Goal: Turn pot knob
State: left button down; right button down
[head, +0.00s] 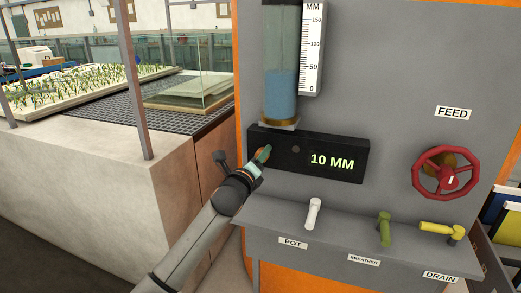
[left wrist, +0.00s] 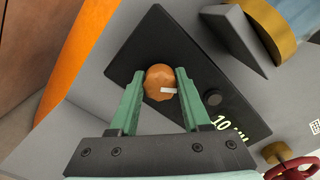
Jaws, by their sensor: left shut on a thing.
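A round orange-brown knob with a small white mark (left wrist: 159,83) is on the left part of the black display box (head: 350,172), which reads 10 MM. My left gripper (head: 264,153) reaches the left end of the box, and its fingers hide most of the knob in the head view. In the left wrist view, the green fingers of my left gripper (left wrist: 157,95) are on either side of the knob, shut on it. A white lever (head: 313,213) stands on the ledge above a POT label (head: 292,243). My right gripper is not in view.
A glass column with blue water (head: 282,95) and a scale (head: 312,50) stand above the box. A green lever (head: 384,230), a yellow lever (head: 440,230) and a red wheel (head: 445,172) are to the right. A concrete flume bed (head: 90,170) is at left.

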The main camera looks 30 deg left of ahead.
pick_arm(q)
jog(key=n+p, duration=0.1)
jog(key=n, duration=0.2)
jog(key=shift+n+p, duration=0.35)
jog(key=shift+n, duration=0.05)
jog(key=n+p, duration=0.1)
jog(key=n, duration=0.2)
jog(key=shift+n, duration=0.3)
jog(key=n+p, duration=0.1)
jog(key=n, duration=0.1)
jog(key=shift+n, duration=0.4)
jog(key=n, duration=0.2)
jog(key=shift+f+n+p, duration=0.15)
jog(key=shift+n+p, duration=0.2)
jog(key=shift+n, duration=0.05)
jog(key=n, duration=0.3)
jog(key=shift+n, duration=0.3)
jog(key=n, duration=0.4)
jog(key=shift+f, duration=0.1)
jog(key=n, duration=0.4)
jog(key=shift+d, duration=0.1)
jog(key=shift+n, duration=1.9)
